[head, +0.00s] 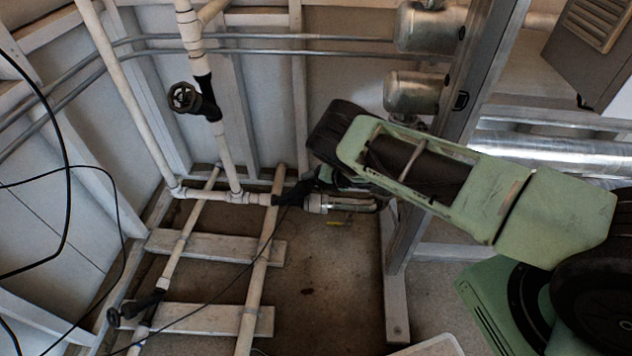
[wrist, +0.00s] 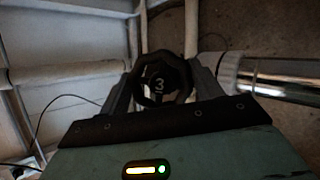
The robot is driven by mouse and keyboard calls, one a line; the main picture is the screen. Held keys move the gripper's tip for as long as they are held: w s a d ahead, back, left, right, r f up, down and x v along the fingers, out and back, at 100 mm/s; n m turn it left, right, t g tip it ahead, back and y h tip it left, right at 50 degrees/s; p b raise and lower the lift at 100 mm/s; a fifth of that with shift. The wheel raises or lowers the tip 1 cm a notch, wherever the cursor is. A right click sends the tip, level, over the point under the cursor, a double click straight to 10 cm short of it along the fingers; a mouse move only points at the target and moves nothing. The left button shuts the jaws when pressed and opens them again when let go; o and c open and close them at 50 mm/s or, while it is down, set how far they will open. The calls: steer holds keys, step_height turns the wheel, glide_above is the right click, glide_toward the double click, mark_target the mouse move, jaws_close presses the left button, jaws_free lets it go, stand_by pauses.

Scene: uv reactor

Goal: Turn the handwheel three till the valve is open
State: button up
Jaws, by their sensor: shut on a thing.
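Handwheel three (wrist: 160,88) is a dark, lobed wheel marked with a "3", in the middle of the wrist view. My gripper (wrist: 163,80) has one finger on each side of it and is shut on its rim. In the head view my gripper (head: 318,181) reaches down from the right to the low white pipe, and its body hides the wheel. Part of the black valve (head: 289,191) shows just left of my gripper. How far the valve is open cannot be told.
Another black handwheel (head: 183,97) sits on the upright pipe at upper left, and one more (head: 114,316) is low at left. A metal fitting (head: 340,203) lies right of the valve. A steel post (head: 398,270) stands near my arm. Black cables (head: 66,190) hang at left.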

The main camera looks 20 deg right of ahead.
steer(key=shift+s+d+f+n, duration=0.3)
steer(key=shift+d+f+n, duration=0.1)
steer(key=shift+d+n, duration=0.1)
steer(key=o, duration=0.8)
steer(key=shift+w+a, duration=0.1)
steer(key=shift+w, duration=0.05)
steer(key=shift+w+a+r, duration=0.1)
steer(key=shift+a+r, duration=0.05)
steer(key=shift+r, duration=0.1)
steer(key=p+v, duration=0.2)
steer(key=v, duration=0.5)
steer(key=shift+d, duration=0.2)
